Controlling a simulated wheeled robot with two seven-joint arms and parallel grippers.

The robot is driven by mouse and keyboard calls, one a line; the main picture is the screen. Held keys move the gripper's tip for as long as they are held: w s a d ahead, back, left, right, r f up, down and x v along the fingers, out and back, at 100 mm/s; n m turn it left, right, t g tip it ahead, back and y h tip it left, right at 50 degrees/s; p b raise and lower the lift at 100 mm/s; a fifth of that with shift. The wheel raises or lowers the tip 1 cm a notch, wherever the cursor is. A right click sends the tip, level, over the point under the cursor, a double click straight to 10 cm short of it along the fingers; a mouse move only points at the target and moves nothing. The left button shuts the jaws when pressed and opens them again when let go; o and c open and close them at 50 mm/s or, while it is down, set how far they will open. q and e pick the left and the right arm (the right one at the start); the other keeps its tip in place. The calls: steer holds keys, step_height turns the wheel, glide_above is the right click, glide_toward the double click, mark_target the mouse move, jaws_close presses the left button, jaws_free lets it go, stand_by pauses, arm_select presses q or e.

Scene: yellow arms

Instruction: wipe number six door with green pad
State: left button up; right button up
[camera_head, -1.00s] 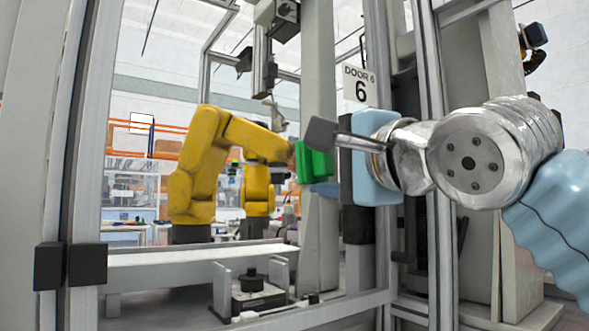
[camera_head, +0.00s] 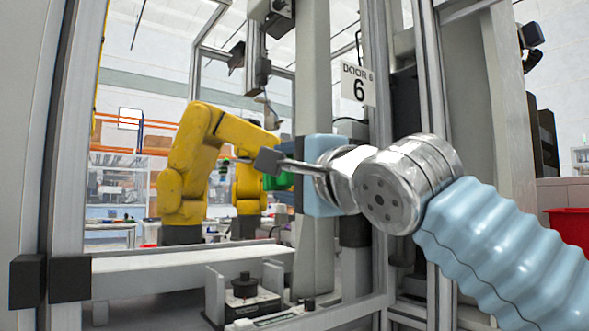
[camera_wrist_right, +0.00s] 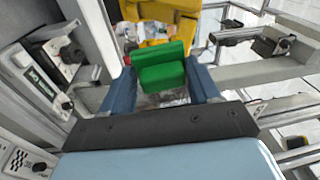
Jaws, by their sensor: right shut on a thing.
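The green pad (camera_wrist_right: 160,69) is between the two blue fingers of my right gripper (camera_wrist_right: 162,85) in the wrist view, and the gripper is shut on it. In the head view the pad (camera_head: 279,181) is mostly hidden behind my right wrist and gripper (camera_head: 290,185). The door is the metal-framed opening marked by a "DOOR 6" sign (camera_head: 357,83) on its right post. My right gripper is at the opening, left of and below the sign. I cannot tell whether the pad touches any door surface. My left gripper is not in view.
A yellow robot arm (camera_head: 195,160) stands inside the cell behind the opening. A grey ledge (camera_head: 180,268) and a small black device (camera_head: 246,287) are below the gripper. Black hinges (camera_head: 68,279) sit on the left post. A red bin (camera_head: 570,226) is at the far right.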

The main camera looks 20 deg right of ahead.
steer(key=shift+x, duration=0.9)
stand_by(0.6)
steer(key=shift+f, duration=0.1)
